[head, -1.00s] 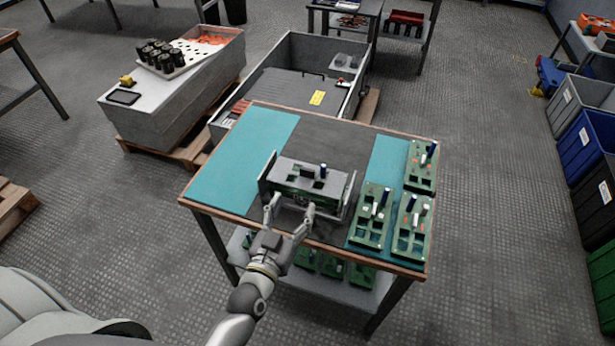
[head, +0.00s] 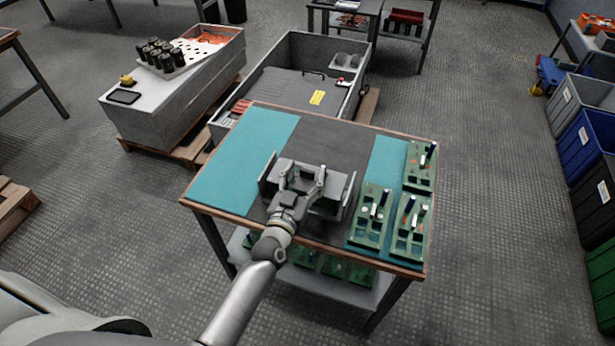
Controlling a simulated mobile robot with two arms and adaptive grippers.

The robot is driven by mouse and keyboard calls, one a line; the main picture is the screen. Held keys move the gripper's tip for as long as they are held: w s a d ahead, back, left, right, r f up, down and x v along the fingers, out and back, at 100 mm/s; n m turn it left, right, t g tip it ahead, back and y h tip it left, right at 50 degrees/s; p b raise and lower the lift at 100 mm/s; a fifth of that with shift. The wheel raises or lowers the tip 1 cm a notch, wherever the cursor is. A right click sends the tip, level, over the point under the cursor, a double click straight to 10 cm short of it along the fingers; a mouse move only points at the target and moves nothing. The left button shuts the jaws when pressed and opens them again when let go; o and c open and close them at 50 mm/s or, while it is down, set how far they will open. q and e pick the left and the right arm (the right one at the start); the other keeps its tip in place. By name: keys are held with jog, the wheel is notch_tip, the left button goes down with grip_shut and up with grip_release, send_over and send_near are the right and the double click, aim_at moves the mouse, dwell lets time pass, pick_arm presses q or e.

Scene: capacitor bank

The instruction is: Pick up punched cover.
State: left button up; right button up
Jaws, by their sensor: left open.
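A grey cover plate (head: 334,190) sits in a holder between two upright grey side plates on the workbench. It looks like the punched cover; my gripper hides much of its top. My left gripper (head: 302,170) is open over the cover, with its fingers spread apart. I cannot tell whether the fingertips touch it. My right gripper is not in view.
Green boards (head: 370,215) with upright parts stand on the workbench's right side. The teal mat (head: 240,150) on the left is bare. Behind are a grey crate (head: 360,85) and a grey box (head: 150,115) bearing a perforated white plate with black cylinders.

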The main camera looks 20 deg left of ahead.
pick_arm(q)
jog(key=shift+c, duration=0.2)
jog(key=shift+w, duration=0.1)
jog(key=c, duration=1.2)
jog(key=shift+r, duration=0.1)
